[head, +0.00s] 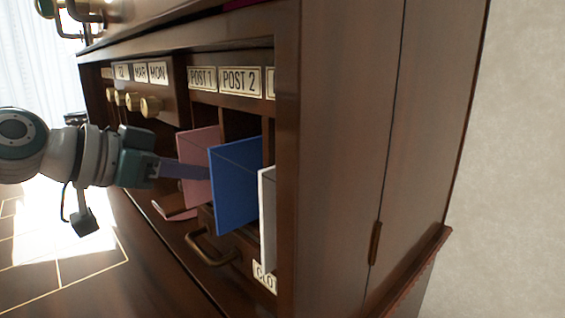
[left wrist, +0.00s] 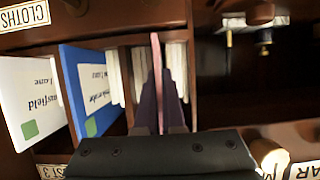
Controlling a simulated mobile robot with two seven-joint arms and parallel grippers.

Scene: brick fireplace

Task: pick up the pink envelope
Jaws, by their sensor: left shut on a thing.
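The pink envelope (head: 199,153) stands upright in the slot under the POST 1 label in the head view, partly behind the blue envelope. In the left wrist view I see the pink envelope (left wrist: 156,55) edge-on, between two dark fingers. My left gripper (head: 186,171) reaches in from the left and is shut on the pink envelope; it also shows in the left wrist view (left wrist: 159,95). The envelope's lower part is partly hidden. My right gripper is not in view.
A blue envelope (head: 236,185) sticks out of the slot just right of the pink one, with a white envelope (head: 267,220) beyond it. Brass knobs (head: 150,107) and a drawer handle (head: 205,252) project nearby. The wooden cabinet side (head: 345,150) stands at right.

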